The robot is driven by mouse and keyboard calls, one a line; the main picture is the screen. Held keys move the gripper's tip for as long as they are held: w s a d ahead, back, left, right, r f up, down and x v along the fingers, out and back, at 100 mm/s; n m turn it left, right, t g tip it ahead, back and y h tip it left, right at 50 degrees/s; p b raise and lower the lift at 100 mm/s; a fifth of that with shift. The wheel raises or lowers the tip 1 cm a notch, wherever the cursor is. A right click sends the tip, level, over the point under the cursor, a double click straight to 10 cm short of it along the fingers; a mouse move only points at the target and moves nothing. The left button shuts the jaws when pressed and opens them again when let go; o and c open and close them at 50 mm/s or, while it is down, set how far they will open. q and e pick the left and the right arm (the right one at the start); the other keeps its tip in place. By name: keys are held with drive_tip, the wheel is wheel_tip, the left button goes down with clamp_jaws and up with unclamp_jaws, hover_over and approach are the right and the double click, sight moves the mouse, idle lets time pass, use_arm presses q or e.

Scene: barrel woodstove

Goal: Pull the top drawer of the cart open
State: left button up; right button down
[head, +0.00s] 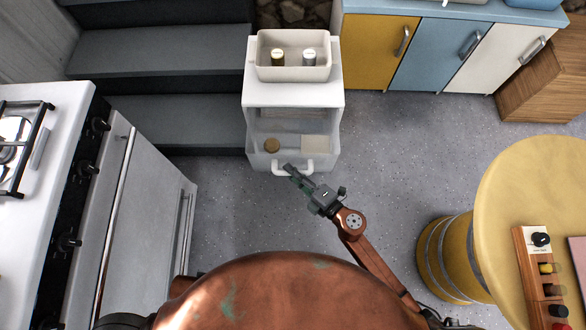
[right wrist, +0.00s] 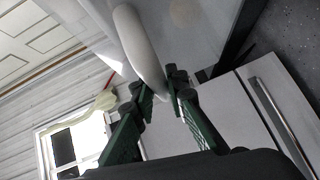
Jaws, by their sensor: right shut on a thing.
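The white cart (head: 252,88) stands in front of the dark steps. Its top drawer (head: 258,160) stands out from the body toward me, with its inside showing. A round brown thing (head: 271,145) and a pale square thing (head: 314,144) lie in it. The white curved handle (head: 306,168) is on the drawer's front; it also shows in the right wrist view (right wrist: 138,46). My right gripper (head: 291,170) is shut on the handle, its green fingers (right wrist: 161,88) on either side of the bar. My left gripper is not in view.
A cream bin (head: 293,73) with two small containers stands on the cart. A white stove (head: 40,140) is at left. A round yellow table (head: 530,180) on a barrel is at right. Grey floor (head: 385,150) is clear around the drawer.

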drive_tip(key=c, duration=1.9)
unclamp_jaws()
drive_tip(key=shift+d, duration=0.1)
drive_tip(key=v, duration=1.2)
